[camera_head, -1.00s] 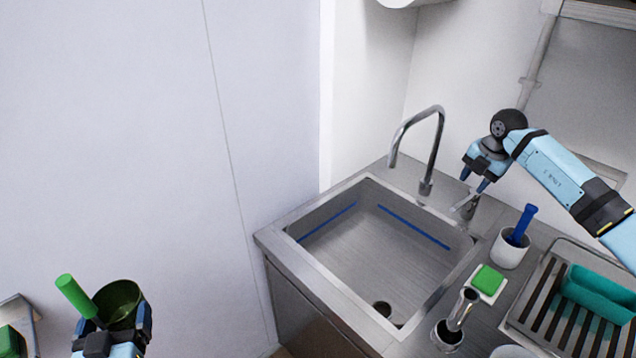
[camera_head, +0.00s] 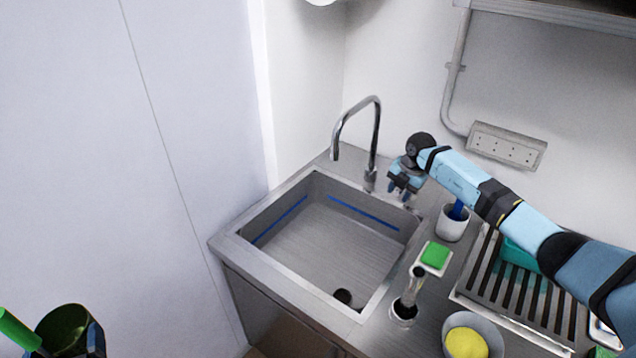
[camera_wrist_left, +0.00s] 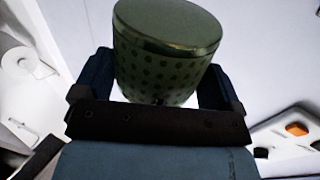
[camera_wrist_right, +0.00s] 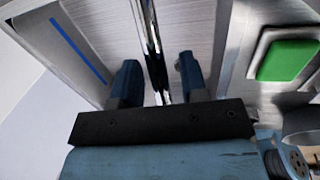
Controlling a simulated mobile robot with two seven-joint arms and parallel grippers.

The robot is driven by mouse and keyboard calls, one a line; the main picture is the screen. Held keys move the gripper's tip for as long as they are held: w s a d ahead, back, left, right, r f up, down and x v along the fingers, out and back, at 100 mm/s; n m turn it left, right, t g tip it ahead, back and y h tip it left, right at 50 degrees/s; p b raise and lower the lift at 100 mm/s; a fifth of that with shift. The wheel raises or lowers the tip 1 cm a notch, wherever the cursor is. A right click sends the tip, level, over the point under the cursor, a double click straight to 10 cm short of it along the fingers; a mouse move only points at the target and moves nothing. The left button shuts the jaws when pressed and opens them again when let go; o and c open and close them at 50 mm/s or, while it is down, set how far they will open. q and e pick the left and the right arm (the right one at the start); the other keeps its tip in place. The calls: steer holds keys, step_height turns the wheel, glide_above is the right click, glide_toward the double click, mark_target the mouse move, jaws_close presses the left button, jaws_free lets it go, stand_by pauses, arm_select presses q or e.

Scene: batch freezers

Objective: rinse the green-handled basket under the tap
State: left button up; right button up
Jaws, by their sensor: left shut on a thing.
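The basket (camera_head: 64,328) is a dark green perforated cup with a bright green handle (camera_head: 18,330), at the bottom left of the head view. My left gripper (camera_wrist_left: 155,95) is shut on the basket, which fills the middle of the left wrist view. It is well left of the sink. The chrome tap (camera_head: 377,140) stands at the sink's back edge, its spout curving left; no water shows. My right gripper (camera_head: 402,195) is just right of the tap's base. In the right wrist view its fingers (camera_wrist_right: 158,82) are apart, with a chrome rod (camera_wrist_right: 152,45) between them.
The steel sink (camera_head: 320,240) is empty, with a drain near its front. Right of it stand a white cup (camera_head: 452,226) with a blue-handled tool, a green sponge (camera_head: 435,255), a chrome fitting (camera_head: 405,310), a bowl (camera_head: 480,325) with something yellow and a slatted rack (camera_head: 505,290).

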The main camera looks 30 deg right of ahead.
jaws_close()
arm_select(q)
steer(key=shift+f+b, duration=0.35)
arm_select(e)
steer(key=shift+s+d+n, duration=0.35)
steer(key=shift+s+n, duration=0.2)
steer(key=shift+s+d+n, duration=0.35)
steer(key=shift+s+n, duration=0.2)
steer(key=shift+o, duration=0.6)
jaws_free()
steer(key=shift+r, duration=0.1)
